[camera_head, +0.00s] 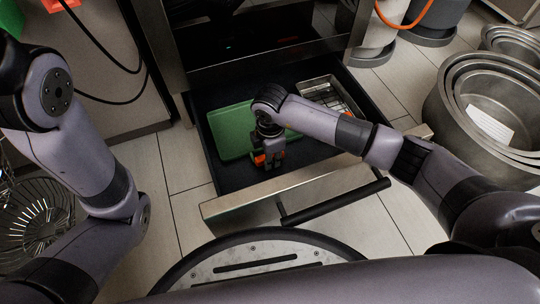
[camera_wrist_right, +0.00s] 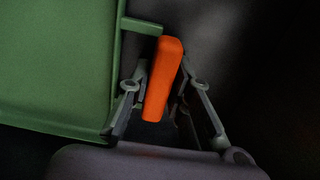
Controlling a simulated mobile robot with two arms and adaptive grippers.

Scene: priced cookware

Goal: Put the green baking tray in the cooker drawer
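The green baking tray (camera_head: 231,132) lies about flat inside the open cooker drawer (camera_head: 232,182), at its left side. In the right wrist view the tray (camera_wrist_right: 60,65) fills the left, and a green tab runs from it to an orange handle grip. My right gripper (camera_head: 270,164) reaches down into the drawer at the tray's right edge. In the right wrist view its fingers (camera_wrist_right: 160,90) stand close on both sides of the orange grip and look shut on it. My arm hides part of the tray's right side. My left arm is at the left; its gripper is out of view.
A metal rack or grater-like item (camera_head: 326,93) lies in the drawer's back right. The drawer's black handle (camera_head: 335,202) faces me. Large steel pots (camera_head: 480,100) stand at the right. A wire basket (camera_head: 35,222) is at the left. The drawer's right front is bare.

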